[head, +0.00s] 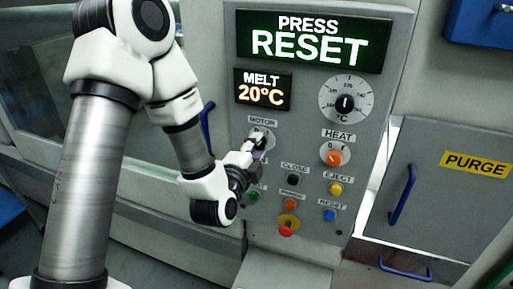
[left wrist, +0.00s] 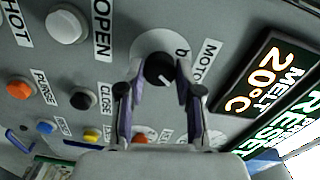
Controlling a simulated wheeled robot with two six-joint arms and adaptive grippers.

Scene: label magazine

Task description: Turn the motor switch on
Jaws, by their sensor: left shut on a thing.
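The motor switch is a black knob on a round pale plate under the MOTOR label (head: 263,121). It is mostly hidden by my left gripper (head: 258,147) in the head view. In the left wrist view the black knob (left wrist: 160,69) shows between the two fingertips, with its pale plate (left wrist: 152,41) around it. My left gripper (left wrist: 159,77) is shut on the knob, one finger on each side. A pale line on the knob points toward the lower right in the wrist view. My right gripper is not in view.
A display (head: 311,46) reads PRESS RESET; a smaller one (head: 262,92) reads MELT 20°C. Beside the switch are the orange HEAT knob (head: 334,154), black CLOSE button (head: 293,180), yellow EJECT button (head: 335,188) and blue RESET button (head: 329,215). A PURGE door (head: 440,205) stands right.

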